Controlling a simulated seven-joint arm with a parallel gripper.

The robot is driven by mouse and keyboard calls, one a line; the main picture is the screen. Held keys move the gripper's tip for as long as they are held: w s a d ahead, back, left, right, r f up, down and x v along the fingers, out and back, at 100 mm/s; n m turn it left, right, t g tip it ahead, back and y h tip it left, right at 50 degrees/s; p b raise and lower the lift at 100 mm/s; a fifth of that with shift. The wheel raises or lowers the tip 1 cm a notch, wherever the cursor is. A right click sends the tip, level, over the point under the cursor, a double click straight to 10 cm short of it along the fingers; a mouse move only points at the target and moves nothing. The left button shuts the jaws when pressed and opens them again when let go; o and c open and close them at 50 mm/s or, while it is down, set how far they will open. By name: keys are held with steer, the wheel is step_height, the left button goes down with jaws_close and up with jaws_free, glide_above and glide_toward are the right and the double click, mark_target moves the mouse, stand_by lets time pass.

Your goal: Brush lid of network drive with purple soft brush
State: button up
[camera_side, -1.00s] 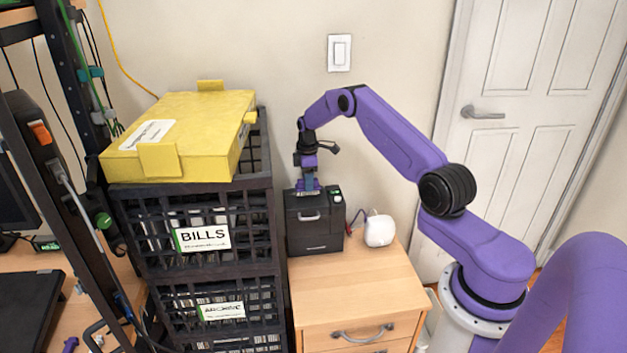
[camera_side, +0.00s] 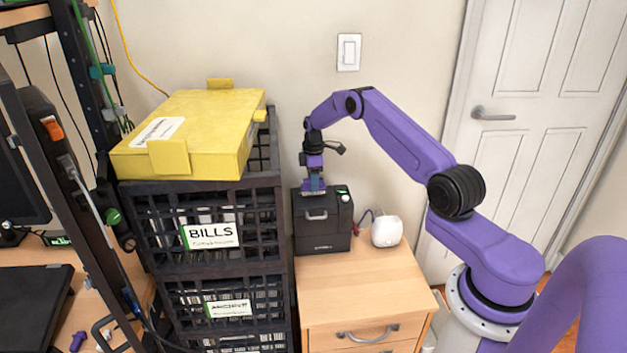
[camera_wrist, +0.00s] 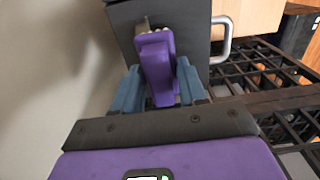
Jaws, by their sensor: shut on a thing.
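The network drive (camera_side: 335,235) is a black box with a grey front handle, standing on the wooden cabinet against the crates. In the wrist view its dark body (camera_wrist: 195,15) and handle (camera_wrist: 224,42) show beyond my fingers. My gripper (camera_side: 314,184) points down over the left part of the drive's lid. In the wrist view my gripper (camera_wrist: 160,88) has its blue fingers shut on the purple soft brush (camera_wrist: 155,62). The pale bristles at the brush's far end are at the drive's lid; whether they touch it is hard to tell.
Black stacked crates (camera_side: 262,200) labelled BILLS and ARCHIVE stand directly left of the drive, with a yellow folder box (camera_side: 215,110) on top. A small white device (camera_side: 386,231) with a cable is to the right. The cabinet top (camera_side: 355,280) in front is clear.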

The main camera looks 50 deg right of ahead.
mark_target(302, 186)
steer(key=shift+f, duration=0.5)
stand_by(1.5)
steer(key=shift+w+a, duration=1.4)
steer(key=shift+a, duration=0.1)
steer(key=shift+s+d, duration=1.65)
steer(key=shift+d, duration=0.05)
steer(key=shift+s+d, duration=1.25)
steer(key=shift+d, duration=0.05)
